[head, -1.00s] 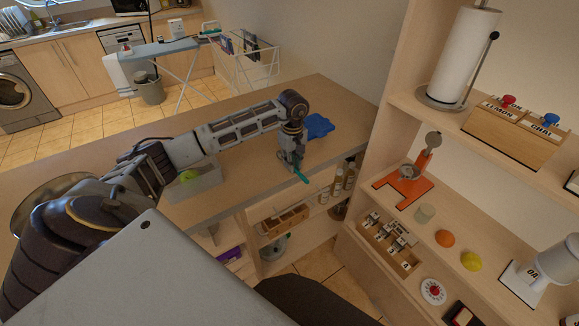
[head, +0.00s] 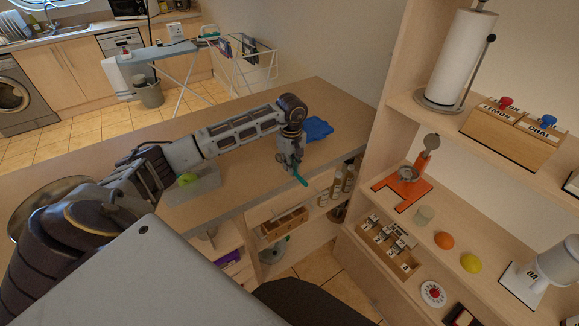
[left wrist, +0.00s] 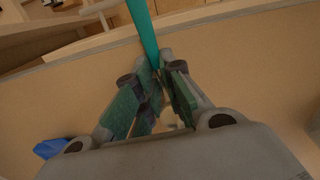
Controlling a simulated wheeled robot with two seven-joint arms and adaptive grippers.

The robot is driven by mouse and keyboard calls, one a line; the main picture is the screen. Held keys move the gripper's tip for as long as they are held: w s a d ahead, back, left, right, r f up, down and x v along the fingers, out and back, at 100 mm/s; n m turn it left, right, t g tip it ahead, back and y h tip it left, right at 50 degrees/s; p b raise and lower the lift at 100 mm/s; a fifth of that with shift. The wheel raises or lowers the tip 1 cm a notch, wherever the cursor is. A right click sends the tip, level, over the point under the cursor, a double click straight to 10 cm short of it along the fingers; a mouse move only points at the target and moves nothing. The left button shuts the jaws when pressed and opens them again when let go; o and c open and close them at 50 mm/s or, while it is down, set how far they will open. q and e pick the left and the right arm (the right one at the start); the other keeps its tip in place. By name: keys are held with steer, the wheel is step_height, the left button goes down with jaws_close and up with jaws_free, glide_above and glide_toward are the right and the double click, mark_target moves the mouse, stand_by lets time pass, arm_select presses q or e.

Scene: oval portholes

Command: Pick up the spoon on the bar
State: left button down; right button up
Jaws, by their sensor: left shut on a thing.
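The spoon (head: 300,180) shows as a teal handle at the front edge of the wooden bar (head: 240,160). In the left wrist view the teal spoon (left wrist: 146,35) runs up from between the fingertips, out past the bar's edge. My left gripper (head: 293,167) points down over the bar near its front edge and is shut on the spoon; the fingers also show in the left wrist view (left wrist: 158,85). The spoon's other end is hidden by the gripper. I cannot tell whether the spoon touches the bar. My right gripper is not in view.
A blue cloth-like thing (head: 318,129) lies on the bar just behind the gripper. Shelves with bottles (head: 337,186) are below the bar's edge. A tall shelf unit (head: 395,130) rises at right.

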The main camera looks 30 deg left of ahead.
arm_select(q)
steer(key=shift+r, duration=0.1)
steer(key=shift+r, duration=0.85)
step_height(320, 180, up, 6)
steer(key=shift+r+b, duration=0.25)
steer(key=shift+b, duration=0.1)
steer(key=shift+r, duration=0.8)
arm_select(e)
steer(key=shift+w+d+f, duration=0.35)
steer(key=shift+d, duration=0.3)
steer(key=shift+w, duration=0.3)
